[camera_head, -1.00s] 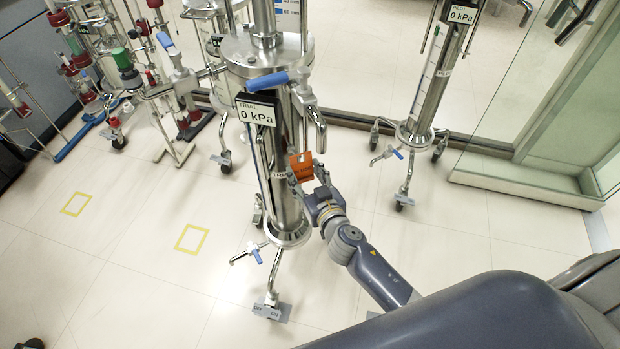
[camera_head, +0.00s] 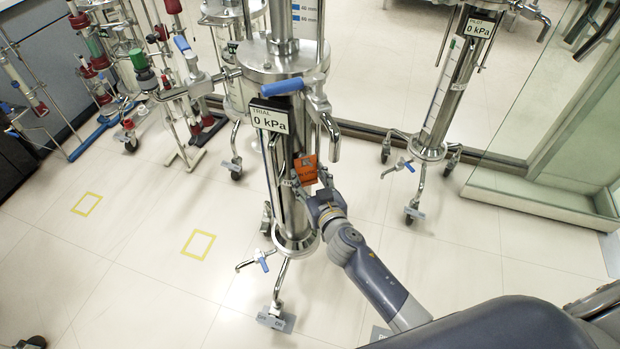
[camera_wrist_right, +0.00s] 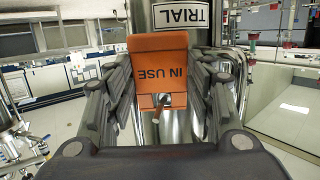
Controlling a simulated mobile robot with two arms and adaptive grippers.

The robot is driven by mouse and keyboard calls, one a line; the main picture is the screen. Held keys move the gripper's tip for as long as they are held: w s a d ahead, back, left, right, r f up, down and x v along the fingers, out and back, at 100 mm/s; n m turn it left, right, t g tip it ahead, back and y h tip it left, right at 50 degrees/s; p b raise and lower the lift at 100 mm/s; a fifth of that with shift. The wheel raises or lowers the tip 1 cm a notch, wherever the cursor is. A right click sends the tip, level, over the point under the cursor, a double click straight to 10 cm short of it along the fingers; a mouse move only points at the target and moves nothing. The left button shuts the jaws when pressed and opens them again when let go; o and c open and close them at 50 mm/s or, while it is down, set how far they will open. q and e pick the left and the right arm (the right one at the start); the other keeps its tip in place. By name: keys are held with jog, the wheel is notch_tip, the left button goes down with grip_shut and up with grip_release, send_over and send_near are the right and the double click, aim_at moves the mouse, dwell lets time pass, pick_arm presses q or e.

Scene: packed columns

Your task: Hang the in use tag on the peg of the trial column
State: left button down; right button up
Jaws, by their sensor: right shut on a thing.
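The orange in use tag (camera_head: 306,169) is held in front of the trial column (camera_head: 289,210), which stands upright with a "TRIAL 0 kPa" display (camera_head: 270,120). My right gripper (camera_head: 309,184) is shut on the tag, close to the column's front. In the right wrist view the tag (camera_wrist_right: 157,75) sits between the two fingers, its "IN USE" lettering upside down. A small peg-like rod (camera_wrist_right: 159,108) shows at the tag's lower tab; I cannot tell whether it passes through it. The column's TRIAL label (camera_wrist_right: 181,15) is just above the tag. My left gripper is not in view.
The pilot column (camera_head: 450,95) stands at the back right by a glass partition. Stands with red and green fittings (camera_head: 145,75) crowd the left. The trial column's wheeled legs (camera_head: 277,316) spread over the floor. Yellow floor squares (camera_head: 198,244) lie on clear floor at the left.

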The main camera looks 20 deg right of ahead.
jog(key=o, duration=1.1)
